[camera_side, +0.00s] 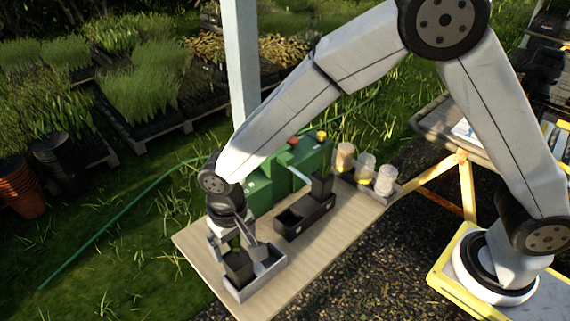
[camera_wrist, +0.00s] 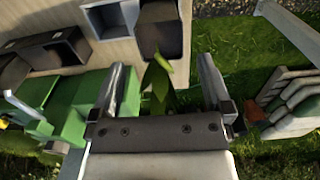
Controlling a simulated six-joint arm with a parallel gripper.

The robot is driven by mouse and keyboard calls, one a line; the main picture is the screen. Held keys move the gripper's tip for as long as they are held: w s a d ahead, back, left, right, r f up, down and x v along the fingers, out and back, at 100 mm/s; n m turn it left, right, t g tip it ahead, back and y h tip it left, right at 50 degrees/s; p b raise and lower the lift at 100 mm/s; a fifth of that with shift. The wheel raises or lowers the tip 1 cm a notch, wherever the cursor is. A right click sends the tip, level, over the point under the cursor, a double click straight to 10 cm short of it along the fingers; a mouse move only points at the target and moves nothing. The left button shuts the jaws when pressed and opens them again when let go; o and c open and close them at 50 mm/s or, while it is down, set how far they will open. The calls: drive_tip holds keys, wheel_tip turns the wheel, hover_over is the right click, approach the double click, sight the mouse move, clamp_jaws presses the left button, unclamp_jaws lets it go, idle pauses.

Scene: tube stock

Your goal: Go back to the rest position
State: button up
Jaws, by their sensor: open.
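My gripper (camera_side: 236,240) is at the left end of the wooden table (camera_side: 297,277), low over a grey tray (camera_side: 270,266). In the wrist view the two fingers of my gripper (camera_wrist: 162,85) are spread apart. A green leafy plant (camera_wrist: 158,82) shows between the fingers, rising from a dark pot (camera_wrist: 164,27). The pot also shows in the side view (camera_side: 238,267), standing in the left compartment of the grey tray. The tray's other compartment (camera_wrist: 107,18) looks empty. The fingers do not visibly clasp the pot.
A black tray (camera_side: 300,221) with a dark pot (camera_side: 321,186) stands farther back. A white post (camera_side: 241,60) rises behind my arm. The table's front right is clear.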

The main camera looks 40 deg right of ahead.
drive_tip(key=s+d+r+t, duration=0.1)
drive_tip(key=s+d+r, duration=0.1)
drive_tip(key=d, duration=0.6)
drive_tip(key=s+d+r, duration=0.1)
drive_tip(key=s+d, duration=0.3)
drive_tip(key=d, duration=0.5)
drive_tip(key=s+d+r+t, duration=0.1)
drive_tip(key=s+d+r, duration=0.1)
drive_tip(key=d, duration=0.6)
drive_tip(key=shift+s+d+r+t, duration=0.2)
drive_tip(key=shift+s+r+t, duration=0.1)
drive_tip(key=shift+s, duration=0.4)
